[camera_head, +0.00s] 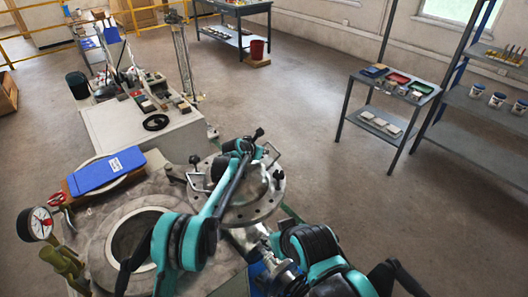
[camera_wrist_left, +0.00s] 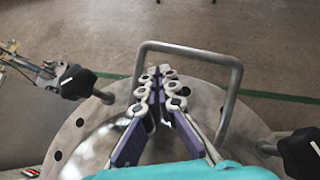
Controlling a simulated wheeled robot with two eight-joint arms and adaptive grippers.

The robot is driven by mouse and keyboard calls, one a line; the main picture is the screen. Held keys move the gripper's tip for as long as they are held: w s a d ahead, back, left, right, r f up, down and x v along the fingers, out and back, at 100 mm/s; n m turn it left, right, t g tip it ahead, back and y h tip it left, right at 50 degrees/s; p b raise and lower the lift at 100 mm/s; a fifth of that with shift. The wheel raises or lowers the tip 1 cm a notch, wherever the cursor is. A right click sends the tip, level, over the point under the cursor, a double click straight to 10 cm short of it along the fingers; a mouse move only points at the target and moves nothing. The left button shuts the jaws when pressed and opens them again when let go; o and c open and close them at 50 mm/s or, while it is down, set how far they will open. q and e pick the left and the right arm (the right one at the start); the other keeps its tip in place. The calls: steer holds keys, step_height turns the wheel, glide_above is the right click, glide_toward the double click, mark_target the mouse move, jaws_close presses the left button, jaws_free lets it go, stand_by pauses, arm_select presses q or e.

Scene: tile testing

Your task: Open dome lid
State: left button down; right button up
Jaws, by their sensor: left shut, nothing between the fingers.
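The dome lid (camera_head: 268,207) is a round metal disc with bolt holes around its rim. It lies in the middle foreground of the head view, partly hidden by my left arm. In the left wrist view, its metal plate (camera_wrist_left: 80,140) carries a U-shaped bar handle (camera_wrist_left: 190,51). My left gripper (camera_wrist_left: 158,72) is shut and empty, its fingertips framed by the handle. I cannot tell whether they touch it. In the head view, the left gripper (camera_head: 262,154) is over the lid's far side. My right arm is at the bottom right; its gripper is not visible.
Black clamp knobs (camera_wrist_left: 76,82) stand around the lid. Left of it are a round open ring (camera_head: 108,244), a blue clipboard (camera_head: 106,171) and a pressure gauge (camera_head: 36,224). A cluttered white bench (camera_head: 125,138) stands behind. The floor to the right is clear up to the shelves.

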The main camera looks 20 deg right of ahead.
arm_select(q)
steer(key=shift+a+r, duration=0.1)
steer(key=v, duration=1.2)
steer(key=shift+s, duration=0.1)
steer(key=s+a+r+m+y, duration=0.1)
steer(key=s+a+r+m, duration=0.3)
steer(key=a, duration=0.4)
steer(key=s+a+r+m+y, duration=0.1)
steer(key=s+a+r+m, duration=0.3)
steer(key=a, duration=0.3)
steer(key=s+a+r+m+y, duration=0.2)
steer(key=s+a+m, duration=0.2)
steer(key=s+a, duration=0.3)
steer(key=s+a+f+m+y, duration=0.2)
steer(key=s+a+m, duration=0.4)
steer(key=s+a, duration=0.3)
steer(key=s+a+f+m+y, duration=0.2)
steer(key=s+a+f+m, duration=0.3)
steer(key=s+a, duration=0.5)
steer(key=s+m, duration=0.2)
steer(key=s, duration=0.2)
steer(key=shift+m+t, duration=0.3)
